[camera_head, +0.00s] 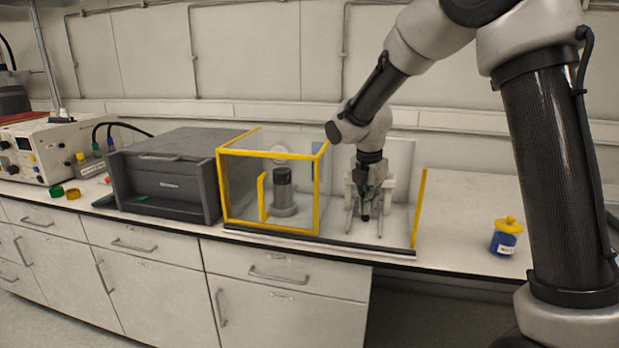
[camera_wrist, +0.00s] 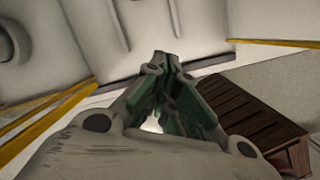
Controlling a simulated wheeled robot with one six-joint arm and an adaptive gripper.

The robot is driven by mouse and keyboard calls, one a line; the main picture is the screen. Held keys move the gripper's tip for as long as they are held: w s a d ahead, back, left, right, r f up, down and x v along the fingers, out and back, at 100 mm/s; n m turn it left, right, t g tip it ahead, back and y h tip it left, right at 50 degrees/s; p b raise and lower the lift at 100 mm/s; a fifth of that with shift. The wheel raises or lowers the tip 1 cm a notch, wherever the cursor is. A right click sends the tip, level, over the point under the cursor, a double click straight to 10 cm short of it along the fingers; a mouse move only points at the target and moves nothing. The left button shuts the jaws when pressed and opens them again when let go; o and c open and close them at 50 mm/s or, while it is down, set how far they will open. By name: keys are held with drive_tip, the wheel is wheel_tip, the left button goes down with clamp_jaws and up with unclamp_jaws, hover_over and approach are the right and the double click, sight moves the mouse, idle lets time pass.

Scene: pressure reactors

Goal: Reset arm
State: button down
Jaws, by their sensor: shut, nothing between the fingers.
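My gripper (camera_head: 366,212) points down inside the right, open part of the yellow-framed clear enclosure (camera_head: 319,190), in front of a light metal stand (camera_head: 352,190). Its fingers are together with nothing between them. In the wrist view my gripper (camera_wrist: 165,65) shows dark green finger pads closed at the tips. In the head view my arm reaches in from the right and bends down over the enclosure. The gripper and arm hide part of the stand, and I cannot tell whether they touch it.
A grey cylindrical reactor (camera_head: 284,190) stands behind the yellow-framed door on the left. A dark grey box unit (camera_head: 165,180) sits left of the enclosure. A blue jar with a yellow lid (camera_head: 506,238) stands at the right on the bench (camera_head: 460,225). The bench between is clear.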

drive_tip(key=s+d+r+m+t, duration=0.1)
drive_tip(key=s+d+r+m, duration=0.3)
drive_tip(key=s+m, duration=0.4)
drive_tip(key=s+d+r+m, duration=0.4)
drive_tip(key=s+d+m, duration=0.2)
drive_tip(key=s+m, duration=0.3)
drive_tip(key=s+d+r+m+t+y, duration=0.1)
drive_tip(key=s+d+r+m, duration=0.3)
drive_tip(key=s+m, duration=0.5)
drive_tip(key=s+d, duration=0.1)
drive_tip(key=s, duration=0.4)
drive_tip(key=shift+s+r+t, duration=0.3)
drive_tip(key=shift+s, duration=0.1)
